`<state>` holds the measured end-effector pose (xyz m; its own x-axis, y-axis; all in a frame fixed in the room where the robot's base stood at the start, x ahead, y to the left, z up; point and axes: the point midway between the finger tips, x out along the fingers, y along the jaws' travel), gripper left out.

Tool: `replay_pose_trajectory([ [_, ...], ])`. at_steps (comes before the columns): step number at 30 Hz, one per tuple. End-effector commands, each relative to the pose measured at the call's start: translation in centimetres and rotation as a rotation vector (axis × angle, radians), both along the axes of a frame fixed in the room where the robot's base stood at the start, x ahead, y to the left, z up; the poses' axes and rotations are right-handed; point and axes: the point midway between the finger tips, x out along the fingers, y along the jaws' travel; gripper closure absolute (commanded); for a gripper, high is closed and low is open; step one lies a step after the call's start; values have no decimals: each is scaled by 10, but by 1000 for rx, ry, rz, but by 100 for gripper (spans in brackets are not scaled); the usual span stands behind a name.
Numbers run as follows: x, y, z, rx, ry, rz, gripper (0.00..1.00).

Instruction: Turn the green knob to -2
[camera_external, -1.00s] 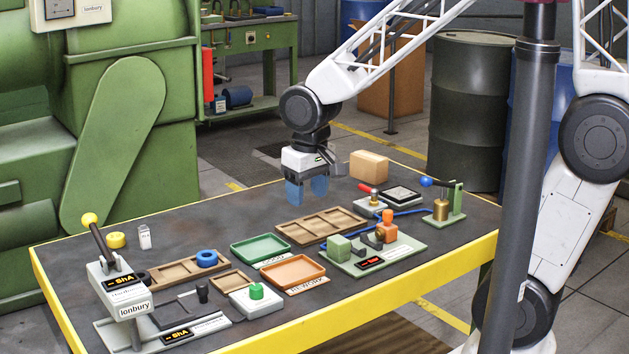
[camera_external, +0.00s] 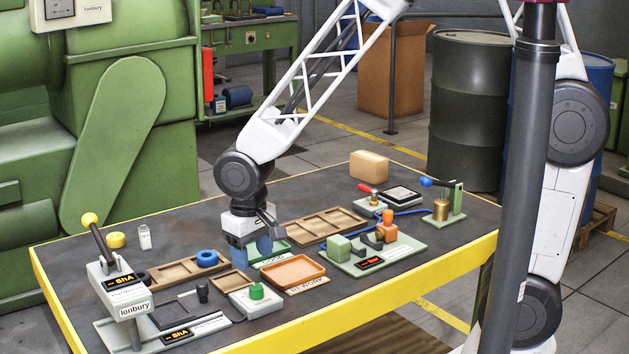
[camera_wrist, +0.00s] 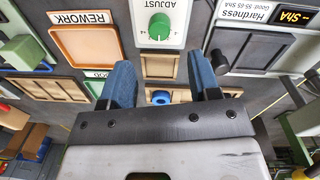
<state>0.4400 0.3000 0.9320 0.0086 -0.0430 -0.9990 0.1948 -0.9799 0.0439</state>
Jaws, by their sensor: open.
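The green knob (camera_external: 257,291) stands on a small white box (camera_external: 250,306) near the table's front edge. In the wrist view the knob (camera_wrist: 159,27) is on a white panel (camera_wrist: 180,8) marked ADJUST, with small scale marks too small to read. My gripper (camera_external: 252,252) is open and empty, its blue fingers pointing down. It is above and behind the knob, apart from it. In the wrist view the knob lies ahead of the gap between the fingers (camera_wrist: 161,78).
An orange REWORK tray (camera_external: 294,272) is right of the knob. A green tray (camera_external: 281,252) is partly hidden behind my gripper. A hardness tester (camera_external: 120,288) with a yellow-tipped lever stands at left. A wooden tray with a blue ring (camera_external: 207,258) lies behind.

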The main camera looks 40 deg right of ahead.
Motion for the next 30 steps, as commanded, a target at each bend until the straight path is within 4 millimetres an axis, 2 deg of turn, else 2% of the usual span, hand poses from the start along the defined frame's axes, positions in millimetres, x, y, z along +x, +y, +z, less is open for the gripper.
replay_pose_trajectory([
  [5,0,0,-2,0,0,0,44],
  [11,0,-1,-13,-1,2,0,44],
  [24,1,-3,-59,0,1,-1,44],
  [30,1,-3,-74,0,0,-1,44],
])
